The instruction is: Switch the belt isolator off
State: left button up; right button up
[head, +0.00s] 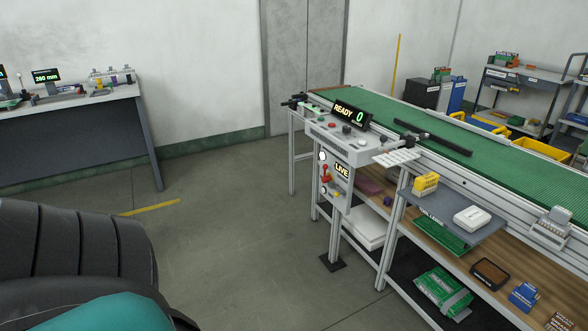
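The belt isolator is on a grey panel below the conveyor's control box, at the near end of the belt. Its red handle (325,174) stands roughly upright on a yellow part. The handle's fine detail is too small to make out. Neither of my grippers shows in the head view, so nothing of mine is seen touching the isolator.
A control box (340,139) with buttons and a READY 0 display (349,114) is above the isolator. The green belt (440,133) runs back right over loaded shelves. A dark bench (75,135) stands at left. Open floor (230,235) lies before the panel.

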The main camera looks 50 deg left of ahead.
aim_at(328, 179)
jog(key=u, duration=1.35)
jog(key=i+u, duration=0.1)
jog(key=i+j, duration=0.2)
jog(key=i, duration=0.25)
jog(key=i+j, duration=0.15)
jog(key=i, duration=0.3)
jog(key=i+j, duration=0.2)
jog(key=i, duration=0.3)
jog(key=i+j, duration=0.15)
jog(key=i, duration=0.3)
jog(key=i+j, duration=0.2)
jog(key=i, duration=0.25)
jog(key=l+z, duration=0.05)
